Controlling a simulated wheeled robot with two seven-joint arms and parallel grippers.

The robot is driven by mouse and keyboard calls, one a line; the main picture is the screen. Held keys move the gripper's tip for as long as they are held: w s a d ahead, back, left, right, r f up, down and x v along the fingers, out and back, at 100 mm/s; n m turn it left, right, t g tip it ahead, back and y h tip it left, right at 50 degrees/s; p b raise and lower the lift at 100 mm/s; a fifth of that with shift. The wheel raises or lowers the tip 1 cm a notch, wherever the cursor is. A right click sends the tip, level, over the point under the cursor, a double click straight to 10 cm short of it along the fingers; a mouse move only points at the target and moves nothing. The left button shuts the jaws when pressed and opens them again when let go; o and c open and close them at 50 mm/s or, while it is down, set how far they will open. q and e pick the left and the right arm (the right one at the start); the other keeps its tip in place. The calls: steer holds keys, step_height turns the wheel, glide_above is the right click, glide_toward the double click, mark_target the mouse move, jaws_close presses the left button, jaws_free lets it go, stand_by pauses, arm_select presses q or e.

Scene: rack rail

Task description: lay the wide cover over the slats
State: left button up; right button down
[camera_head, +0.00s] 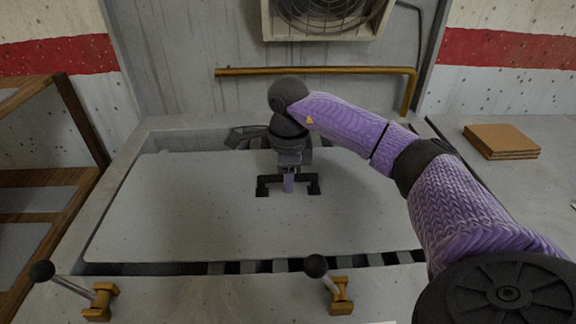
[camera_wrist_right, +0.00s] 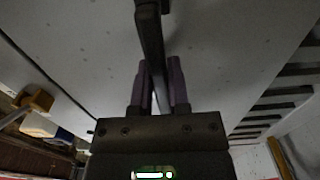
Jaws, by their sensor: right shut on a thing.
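The wide cover (camera_head: 170,205) is a flat pale grey panel in the middle of the head view, with a black handle (camera_head: 313,185) on its top. My right gripper (camera_head: 289,184) is at the handle, shut on its bar. In the right wrist view, the dark handle bar (camera_wrist_right: 151,40) runs between the two purple fingers (camera_wrist_right: 160,85) above the cover (camera_wrist_right: 85,50). The slats (camera_head: 215,268) show as a strip along the cover's front edge. They also show at the right of the wrist view (camera_wrist_right: 275,107); the cover hides the others. My left gripper is not in view.
Two brass clamps with black-knobbed levers stand at the front, one left (camera_head: 100,300) and one right (camera_head: 340,295). A wooden shelf (camera_head: 75,125) is at the left. Brown boards (camera_head: 500,140) lie on the right surface. A brass pipe (camera_head: 340,71) and a fan are behind.

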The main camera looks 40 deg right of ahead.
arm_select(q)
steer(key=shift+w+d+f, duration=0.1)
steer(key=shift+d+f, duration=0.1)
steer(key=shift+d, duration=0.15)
arm_select(e)
steer(key=shift+f, duration=0.3)
steer(key=c, duration=0.5)
jaws_free()
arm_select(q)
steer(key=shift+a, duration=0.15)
